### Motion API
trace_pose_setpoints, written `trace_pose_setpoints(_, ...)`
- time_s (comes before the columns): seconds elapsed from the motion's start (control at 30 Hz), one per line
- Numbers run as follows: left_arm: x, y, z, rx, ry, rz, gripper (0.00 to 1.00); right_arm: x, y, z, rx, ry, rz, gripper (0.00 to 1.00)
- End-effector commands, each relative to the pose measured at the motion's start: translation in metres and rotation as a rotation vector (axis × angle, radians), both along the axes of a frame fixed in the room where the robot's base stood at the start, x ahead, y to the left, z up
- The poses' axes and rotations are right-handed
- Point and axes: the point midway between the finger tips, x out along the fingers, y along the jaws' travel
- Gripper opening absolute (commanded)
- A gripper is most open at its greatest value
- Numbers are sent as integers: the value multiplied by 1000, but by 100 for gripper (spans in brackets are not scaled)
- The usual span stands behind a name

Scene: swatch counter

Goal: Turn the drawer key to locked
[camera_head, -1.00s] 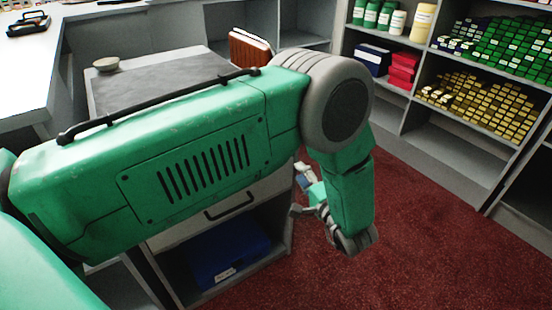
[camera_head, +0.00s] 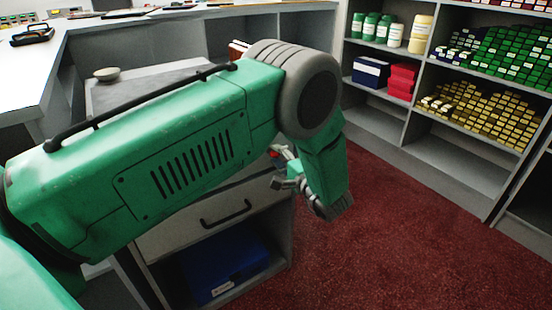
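The drawer (camera_head: 185,232) is a pale front with a black bar handle (camera_head: 226,213) in a grey cabinet, and it looks closed. My green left arm covers its upper part. My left gripper (camera_head: 277,167) is at the right end of the drawer front, below the wrist, small and partly hidden. I cannot tell whether its fingers are open or touch anything. A small red spot (camera_head: 274,154) shows beside it; I cannot tell what it is. No key can be made out, so its position does not show. My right gripper is out of view.
A blue box (camera_head: 222,268) sits in the open space under the drawer. The grey cabinet top (camera_head: 120,92) carries a small bowl (camera_head: 106,74). Shelves with bottles (camera_head: 395,35), boxes and swatches stand at the right. The red carpet (camera_head: 400,240) is clear.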

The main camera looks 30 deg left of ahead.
Motion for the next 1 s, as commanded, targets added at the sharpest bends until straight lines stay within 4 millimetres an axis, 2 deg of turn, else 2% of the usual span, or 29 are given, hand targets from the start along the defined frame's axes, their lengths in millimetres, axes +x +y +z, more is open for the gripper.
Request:
trace_pose_setpoints(0.1, 3, 9, -1, -1, -1, 1, 29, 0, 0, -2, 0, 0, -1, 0)
trace_pose_setpoints(0.4, 3, 11, -1, -2, 0, 0, 29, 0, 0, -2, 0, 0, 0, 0)
trace_pose_setpoints(0.5, 3, 10, 0, -2, 1, 0, 0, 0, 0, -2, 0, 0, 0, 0)
trace_pose_setpoints(1.0, 4, 9, -2, -28, -50, -3, 0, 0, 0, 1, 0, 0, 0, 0)
